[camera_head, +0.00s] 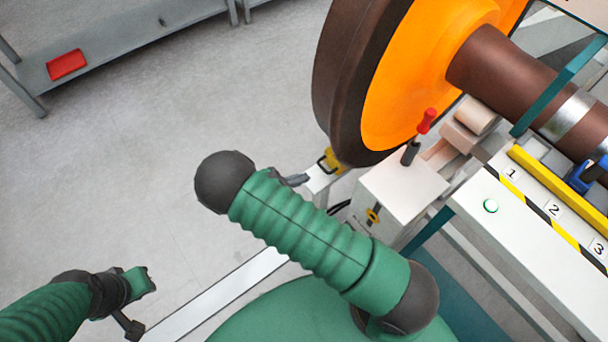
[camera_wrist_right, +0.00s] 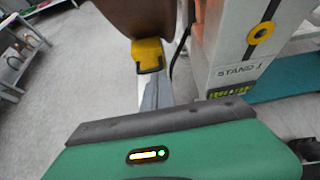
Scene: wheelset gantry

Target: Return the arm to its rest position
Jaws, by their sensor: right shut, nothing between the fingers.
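My right arm, green and ribbed, crosses the lower middle of the head view, bent at dark round joints. Only the grey tip of my right gripper (camera_head: 296,180) shows past the arm, beside the white floor rail (camera_head: 225,292). In the right wrist view its shut grey fingers (camera_wrist_right: 156,92) point up over the floor, with nothing between them. My left arm comes in at the lower left of the head view; I cannot make out its gripper's fingers.
A brown and orange wheelset (camera_head: 415,75) stands at the upper right. A yellow block (camera_head: 332,160) sits by the wheel. A white stand (camera_head: 400,190) with a red-handled tool (camera_head: 425,122) and a numbered bench (camera_head: 490,206) are close by. The left floor is open, with a grey shelf (camera_head: 130,38) behind.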

